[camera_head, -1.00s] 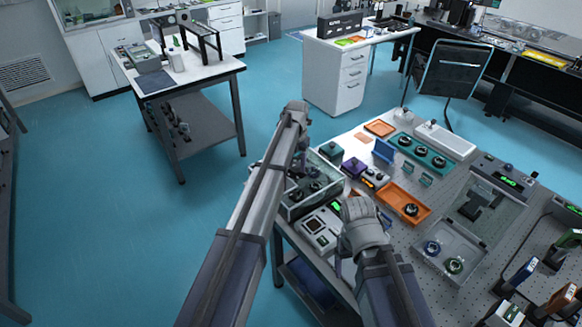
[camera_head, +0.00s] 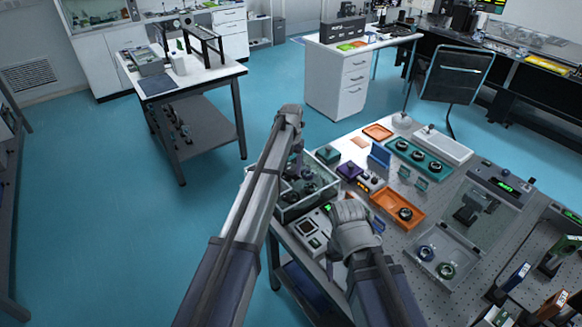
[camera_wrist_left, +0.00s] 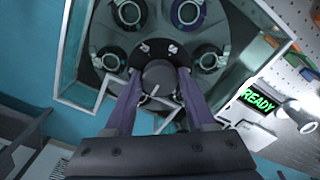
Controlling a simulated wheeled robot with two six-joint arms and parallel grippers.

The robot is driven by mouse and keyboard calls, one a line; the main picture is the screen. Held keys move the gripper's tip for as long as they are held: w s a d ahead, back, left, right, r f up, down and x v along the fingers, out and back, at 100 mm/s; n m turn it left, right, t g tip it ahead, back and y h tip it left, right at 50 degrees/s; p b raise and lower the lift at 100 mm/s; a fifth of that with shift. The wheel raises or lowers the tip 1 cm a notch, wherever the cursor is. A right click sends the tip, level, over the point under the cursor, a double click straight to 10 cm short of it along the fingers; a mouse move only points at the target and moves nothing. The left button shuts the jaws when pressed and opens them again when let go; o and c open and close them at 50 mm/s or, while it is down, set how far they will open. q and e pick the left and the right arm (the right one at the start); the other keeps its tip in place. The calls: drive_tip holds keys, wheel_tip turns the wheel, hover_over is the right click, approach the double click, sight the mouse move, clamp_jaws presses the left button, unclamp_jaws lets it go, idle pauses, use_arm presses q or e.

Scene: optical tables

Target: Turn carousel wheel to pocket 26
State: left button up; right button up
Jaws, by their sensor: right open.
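The carousel (camera_head: 322,202) is a glass-walled box with a dark wheel inside, at the near left corner of the pegboard table. In the left wrist view the wheel (camera_wrist_left: 160,28) carries several round dark lens mounts in pockets. A grey hub knob (camera_wrist_left: 158,78) with a white pointer line stands at its near side. My left gripper (camera_wrist_left: 160,82) has its two purple fingers on either side of the knob, apparently closed on it. Pocket numbers are not readable. My right gripper (camera_head: 348,208) is open and empty, above the table right of the carousel; its fingertips are hard to see.
A control box beside the carousel shows a green READY display (camera_wrist_left: 257,98). Orange tray (camera_head: 398,209), teal tray (camera_head: 418,158) and a clear lidded box (camera_head: 440,255) crowd the table. Blue floor is open to the left.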

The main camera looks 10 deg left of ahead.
use_arm(q)
drive_tip(key=o, duration=0.4)
wheel_tip(320, 180, up, 8)
drive_tip(key=p, duration=0.8)
drive_tip(key=shift+f, duration=0.1)
